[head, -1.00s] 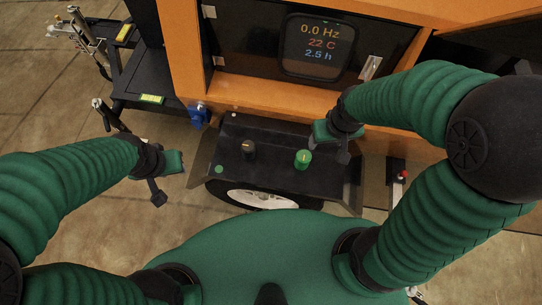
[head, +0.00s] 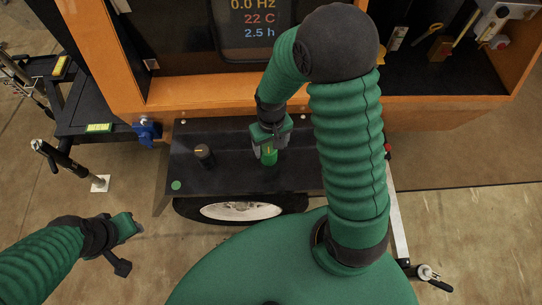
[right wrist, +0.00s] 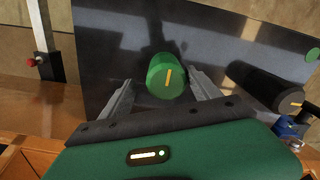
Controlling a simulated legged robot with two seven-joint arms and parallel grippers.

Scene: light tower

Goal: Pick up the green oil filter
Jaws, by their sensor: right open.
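The green oil filter (head: 269,158) stands on the black fender shelf in the head view, partly hidden by my right gripper (head: 268,149). In the right wrist view the green oil filter (right wrist: 165,74), with a yellow mark on its top, shows between the two spread fingers of my right gripper (right wrist: 162,80). The fingers are open, one on each side; whether they touch it I cannot tell. My left gripper (head: 127,247) is out over the floor at the left, away from the filter, and its jaw opening is unclear.
A black filter (head: 204,155) stands on the black shelf (head: 230,180), left of the green one; it also shows in the right wrist view (right wrist: 275,88). The orange tower body (head: 190,95) rises behind the shelf. A wheel (head: 240,211) is below it.

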